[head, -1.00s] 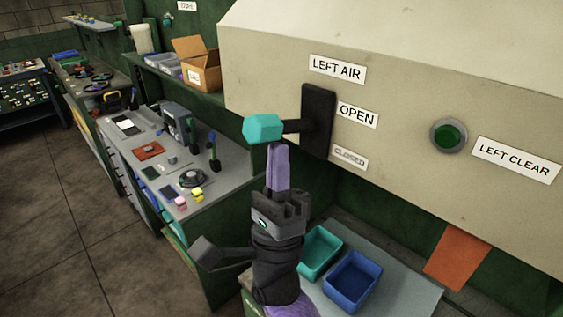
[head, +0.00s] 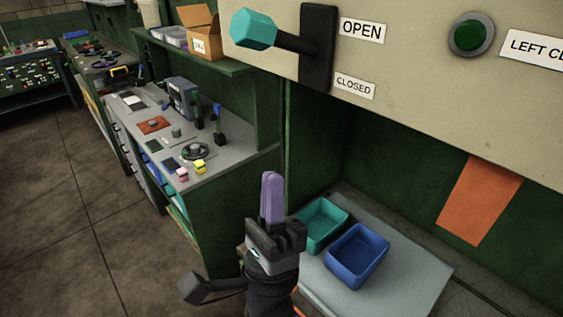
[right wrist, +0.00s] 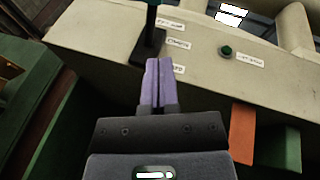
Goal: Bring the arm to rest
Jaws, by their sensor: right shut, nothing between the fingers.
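My right gripper (head: 272,199) is shut and empty, with its two purple fingers together and pointing up. In the head view it is below the lever with the teal knob (head: 254,29), clear of it. The lever's dark slot plate (head: 318,48) is on the beige machine panel, and the knob stands near the OPEN label (head: 362,30), above the CLOSED label (head: 355,86). In the right wrist view the fingers (right wrist: 159,62) show below the lever's dark plate (right wrist: 148,48). My left gripper is not in view.
A teal bin (head: 322,226) and a blue bin (head: 357,256) stand on a grey surface (head: 420,275) right of the gripper. A green button (head: 471,35) and an orange sheet (head: 480,200) are on the right. A cluttered workbench (head: 235,150) is at left. Floor at lower left is clear.

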